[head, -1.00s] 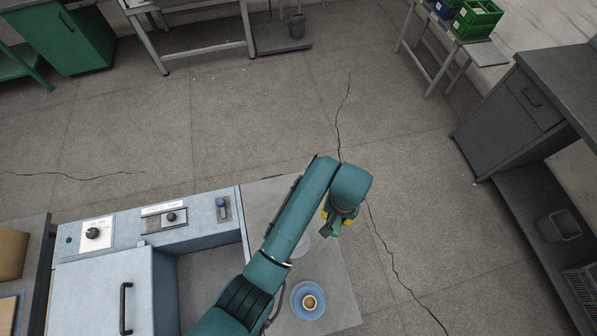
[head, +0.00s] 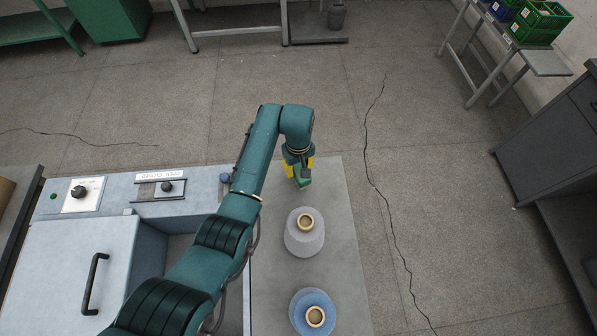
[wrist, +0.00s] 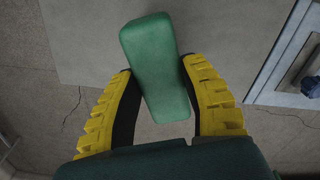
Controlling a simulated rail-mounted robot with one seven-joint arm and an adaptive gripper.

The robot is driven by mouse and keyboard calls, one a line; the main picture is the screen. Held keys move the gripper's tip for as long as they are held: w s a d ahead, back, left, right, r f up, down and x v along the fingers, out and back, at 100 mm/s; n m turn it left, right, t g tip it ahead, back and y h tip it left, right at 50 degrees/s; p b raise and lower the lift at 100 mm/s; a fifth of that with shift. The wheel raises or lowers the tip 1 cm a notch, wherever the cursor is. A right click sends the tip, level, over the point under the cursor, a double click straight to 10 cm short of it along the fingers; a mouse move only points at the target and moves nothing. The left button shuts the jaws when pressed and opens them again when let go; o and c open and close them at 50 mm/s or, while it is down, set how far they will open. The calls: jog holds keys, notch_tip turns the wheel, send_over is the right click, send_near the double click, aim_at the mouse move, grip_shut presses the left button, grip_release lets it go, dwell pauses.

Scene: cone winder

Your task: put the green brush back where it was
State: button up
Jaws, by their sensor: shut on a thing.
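The green brush (wrist: 155,60) is a long green block. In the wrist view it lies between the two yellow-padded fingers of my gripper (wrist: 157,78), which is shut on it. In the head view my gripper (head: 299,168) points down over the far part of the grey tabletop, with the brush (head: 304,179) below the fingers. The brush appears to be held above the surface, but the exact gap cannot be told. My arm hides part of the machine and table edge.
A white yarn cone (head: 304,238) stands on the grey tabletop (head: 340,215) nearer than the gripper, with a blue cone (head: 314,317) nearer still. The machine panel (head: 120,194), with knobs, and a handled lid (head: 65,265) are left. Tabletop around the brush looks clear.

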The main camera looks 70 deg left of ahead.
aim_at(298, 168)
jog(key=shift+f, duration=1.3)
jog(key=shift+f+b, duration=0.1)
jog(key=shift+b, duration=0.2)
jog(key=o, duration=1.1)
jog(key=shift+c, duration=0.2)
notch_tip(298, 168, up, 12)
jog(key=p, duration=0.2)
jog(key=shift+p, duration=0.4)
